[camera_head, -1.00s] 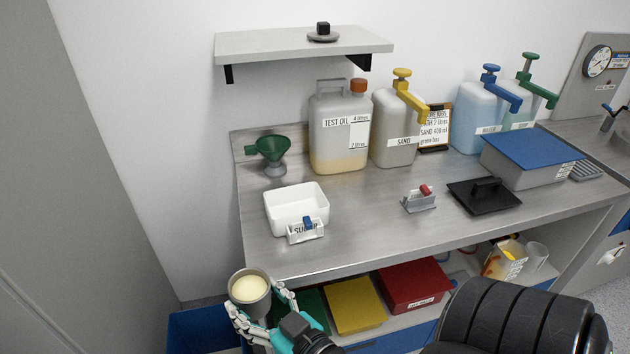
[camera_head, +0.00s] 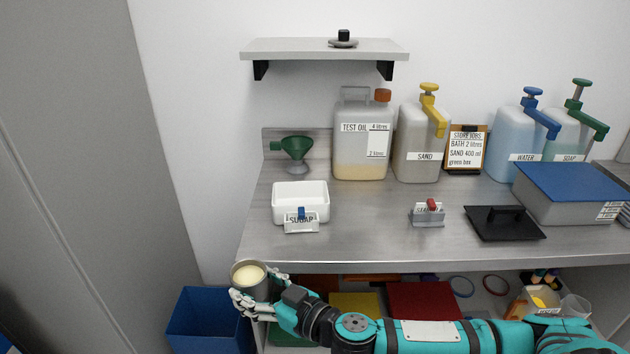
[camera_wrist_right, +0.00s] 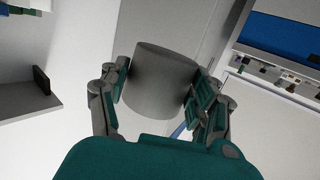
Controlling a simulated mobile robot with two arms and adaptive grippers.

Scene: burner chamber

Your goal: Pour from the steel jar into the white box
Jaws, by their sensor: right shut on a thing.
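The steel jar (camera_head: 243,286) is upright, with pale yellow contents showing at its top. My right gripper (camera_head: 256,290) is shut on the jar, in front of the bench's front edge at the left. The right wrist view shows the jar (camera_wrist_right: 160,85) between the two fingers of my right gripper (camera_wrist_right: 158,90). The white box (camera_head: 300,192) is open and stands on the bench at the left, above and right of the jar in the head view. A "SUGAR"-like label holder with a blue clip (camera_head: 301,219) is at its front. My left gripper is not in view.
A red-clipped holder (camera_head: 428,213) and black lid (camera_head: 504,223) are to the right. A blue bin (camera_head: 208,318) stands below. A shelf (camera_head: 325,49) hangs above.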

